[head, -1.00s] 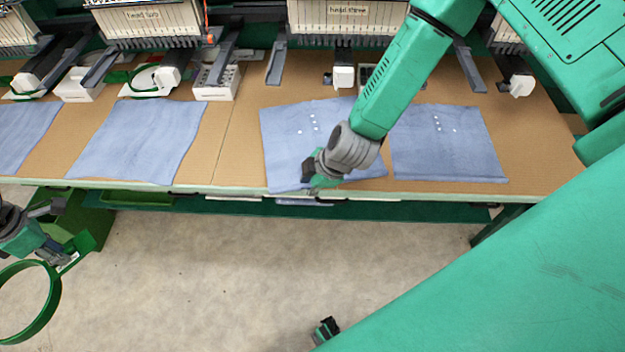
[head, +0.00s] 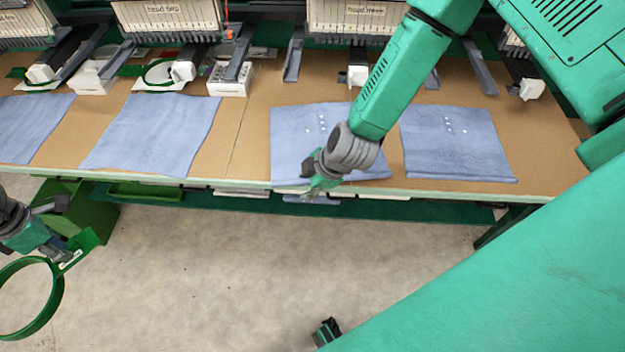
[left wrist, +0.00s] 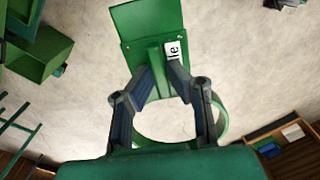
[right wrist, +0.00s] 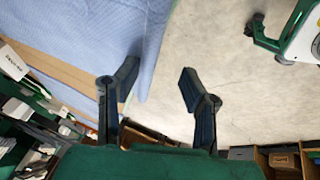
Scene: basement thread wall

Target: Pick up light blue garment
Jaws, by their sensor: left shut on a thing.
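Several light blue garments lie flat in a row on the brown table. One light blue garment (head: 297,140) lies under my right arm, with small white dots on it; the arm hides part of it. My right gripper (head: 314,190) is at that garment's front edge, by the table edge. In the right wrist view its fingers (right wrist: 158,88) are apart, the left one over the blue cloth (right wrist: 75,35) and the right one over the floor. My left gripper (head: 68,232) is shut on the tab of a green hoop (head: 40,328), away from the garments.
Other light blue garments lie left (head: 150,135) and right (head: 455,140) on the table (head: 245,130). Machine heads and white blocks (head: 231,80) line the back. The floor in front is clear.

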